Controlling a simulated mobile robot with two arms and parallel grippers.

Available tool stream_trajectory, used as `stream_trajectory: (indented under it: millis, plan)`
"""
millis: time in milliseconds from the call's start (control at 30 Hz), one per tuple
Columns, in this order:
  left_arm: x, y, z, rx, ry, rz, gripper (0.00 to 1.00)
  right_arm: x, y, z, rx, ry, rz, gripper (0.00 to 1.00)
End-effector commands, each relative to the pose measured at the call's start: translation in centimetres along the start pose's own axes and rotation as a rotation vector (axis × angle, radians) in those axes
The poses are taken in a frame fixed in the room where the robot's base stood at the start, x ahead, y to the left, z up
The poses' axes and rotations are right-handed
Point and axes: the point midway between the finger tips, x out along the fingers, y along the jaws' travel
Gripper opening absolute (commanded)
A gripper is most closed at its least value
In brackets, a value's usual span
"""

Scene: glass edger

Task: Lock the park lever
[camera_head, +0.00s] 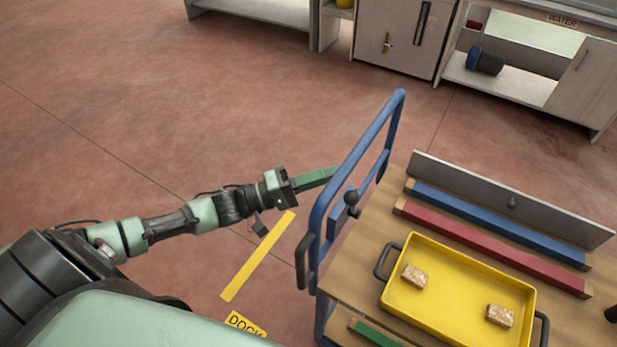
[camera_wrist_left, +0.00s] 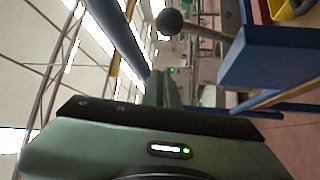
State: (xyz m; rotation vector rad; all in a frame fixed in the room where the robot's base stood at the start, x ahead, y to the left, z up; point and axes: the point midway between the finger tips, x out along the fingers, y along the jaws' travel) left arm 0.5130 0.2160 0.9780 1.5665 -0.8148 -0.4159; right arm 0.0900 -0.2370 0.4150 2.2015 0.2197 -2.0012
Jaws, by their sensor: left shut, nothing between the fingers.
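The park lever appears to be the short rod with a black ball knob (camera_head: 351,198) on a blue block (camera_head: 338,217) at the cart's blue push handle (camera_head: 358,150). In the left wrist view the ball knob (camera_wrist_left: 170,21) is at the top, its rod running right to the blue block (camera_wrist_left: 265,55). My left gripper (camera_head: 334,171) is shut and empty, its green fingers reaching to the left side of the push handle. In the left wrist view the shut fingers (camera_wrist_left: 163,88) lie below the knob, apart from it in the picture. I cannot tell whether they touch the handle.
The cart top (camera_head: 345,275) carries a yellow tray (camera_head: 455,315) with two small brownish blocks, plus red (camera_head: 490,245) and blue (camera_head: 500,225) bars. A black grip (camera_head: 303,262) sticks out from the frame. A yellow floor strip (camera_head: 258,257) lies left of the cart. Open floor surrounds my arm.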

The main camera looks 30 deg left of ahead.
Motion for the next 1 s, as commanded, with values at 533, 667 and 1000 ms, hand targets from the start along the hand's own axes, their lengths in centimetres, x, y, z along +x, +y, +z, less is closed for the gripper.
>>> stream_trajectory:
  millis: [533,667,1000]
  plan:
    - [1.6,0.1,3.6,0.0,-0.001,-0.001,0.0,-2.6,-0.2,0.1,0.001,-0.005,-0.003,0.36]
    - [1.6,0.0,3.9,0.001,-0.001,0.0,0.0,-2.6,-0.3,0.0,0.002,-0.005,-0.004,0.36]
    - [1.5,-0.1,3.9,0.004,-0.001,0.004,0.0,-2.4,-0.3,0.1,0.002,-0.005,-0.004,0.36]
